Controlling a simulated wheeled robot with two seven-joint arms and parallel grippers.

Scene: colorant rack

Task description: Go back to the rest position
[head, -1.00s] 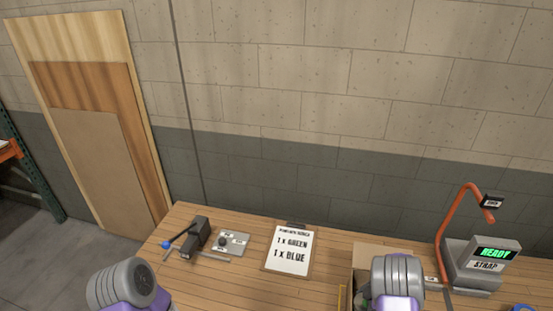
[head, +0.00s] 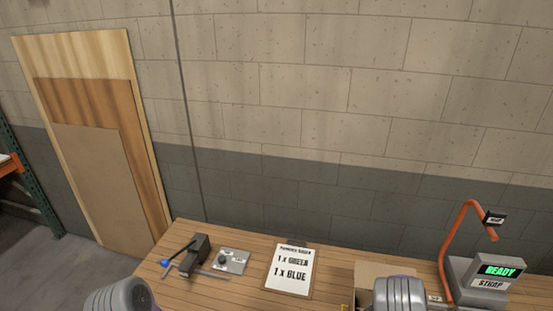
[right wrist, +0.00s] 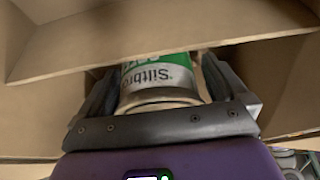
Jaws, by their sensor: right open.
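My right gripper (right wrist: 160,80) is open in the right wrist view. Its fingers are on either side of a can (right wrist: 160,88) with a silver and green label, upside down in this picture. I cannot tell whether they touch it. The can is among the walls of an open cardboard box (right wrist: 110,45). In the head view, the box (head: 372,270) stands at the bottom edge, partly covered by my right arm. The right gripper is hidden there. Only a grey part of my left arm shows at bottom left; its gripper is out of view.
Boards (head: 95,150) lean against the wall.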

